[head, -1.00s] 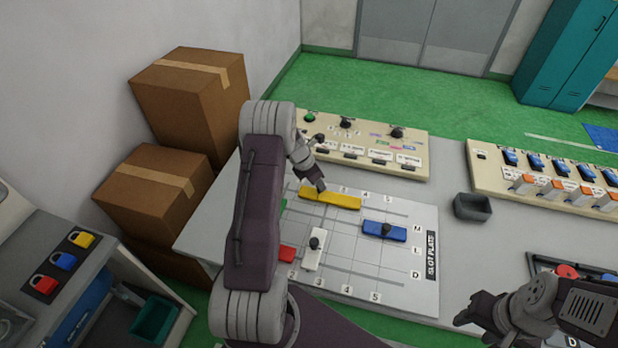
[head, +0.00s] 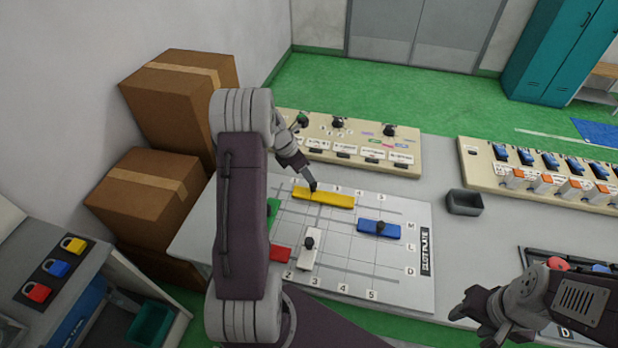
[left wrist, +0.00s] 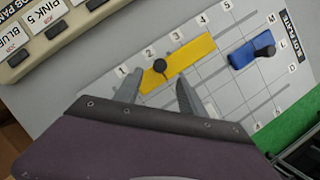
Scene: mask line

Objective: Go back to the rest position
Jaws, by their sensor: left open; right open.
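My left gripper (left wrist: 160,92) is open, its two fingers apart, near the yellow bar (left wrist: 190,58) with a black knob. In the head view the left arm reaches over the slot plate (head: 420,290) toward the yellow bar (head: 335,201), and the wrist partly hides the gripper. The yellow bar lies flat in the plate's top row. My right gripper (head: 472,318) is open and empty at the lower right, over the table's front side.
On the plate are a blue bar (head: 365,229), a white bar (head: 305,255), a red piece (head: 281,254) and a partly hidden green piece (head: 272,210). Switch panels (head: 400,172) stand behind. Cardboard boxes (head: 145,200) stand left.

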